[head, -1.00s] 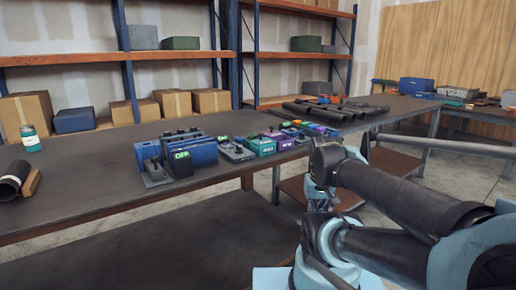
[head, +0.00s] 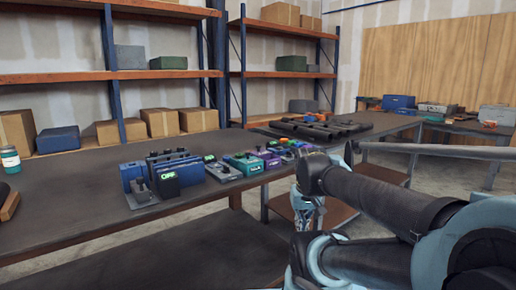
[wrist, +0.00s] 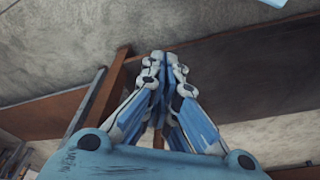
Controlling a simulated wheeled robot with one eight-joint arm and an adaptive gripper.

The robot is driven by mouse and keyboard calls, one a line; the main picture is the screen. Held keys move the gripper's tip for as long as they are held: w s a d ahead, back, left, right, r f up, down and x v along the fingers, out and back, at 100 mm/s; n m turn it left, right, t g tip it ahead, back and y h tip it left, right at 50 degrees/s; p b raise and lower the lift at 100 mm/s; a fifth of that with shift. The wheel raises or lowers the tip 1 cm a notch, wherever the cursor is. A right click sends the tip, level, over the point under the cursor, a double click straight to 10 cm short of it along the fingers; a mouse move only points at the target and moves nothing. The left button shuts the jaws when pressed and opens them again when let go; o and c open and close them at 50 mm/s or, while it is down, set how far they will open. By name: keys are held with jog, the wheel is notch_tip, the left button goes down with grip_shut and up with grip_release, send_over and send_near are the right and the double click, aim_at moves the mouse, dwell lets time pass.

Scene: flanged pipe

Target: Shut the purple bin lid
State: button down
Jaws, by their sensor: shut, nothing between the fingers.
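A small purple bin (head: 268,159) stands in the row of items along the bench's front edge in the head view, just right of a teal bin (head: 245,164). It is too small there to tell how its lid stands. My gripper (wrist: 160,58) is shut and empty in the wrist view, its fingertips together. In the head view my gripper hangs low in front of the bench, to the right of the bin and apart from it. The wrist view shows no bin.
The dark bench (head: 80,205) carries a blue switch box (head: 168,170) with a lit OFF sign (head: 168,177). Dark pipes (head: 325,128) lie at its far end. A lower shelf (head: 190,258) runs beneath. Open floor (head: 440,190) lies right of the bench.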

jog(key=w+a+r+n, duration=0.1)
jog(key=w+a+r, duration=0.1)
jog(key=w+r, duration=0.8)
jog(key=w+a+r+n, duration=0.1)
jog(key=w+a+r, duration=0.2)
jog(key=w+r, duration=0.75)
jog(key=w+a+r, duration=0.2)
jog(key=w, duration=0.5)
jog(key=w+a+r+n+t+y, duration=0.1)
jog(key=w+a+r, duration=0.15)
jog(key=w, duration=0.55)
jog(key=w+a+r, duration=0.2)
jog(key=w+a, duration=0.1)
jog(key=w, duration=0.4)
jog(key=x, duration=0.6)
jog(key=w+x, duration=0.1)
jog(key=x, duration=0.3)
jog(key=shift+a+r, duration=0.1)
jog(key=shift+s+d+r, duration=0.1)
jog(key=shift+s+d, duration=0.15)
jog(key=shift+s, duration=0.65)
jog(key=shift+s+d, duration=0.3)
jog(key=shift+s, duration=0.6)
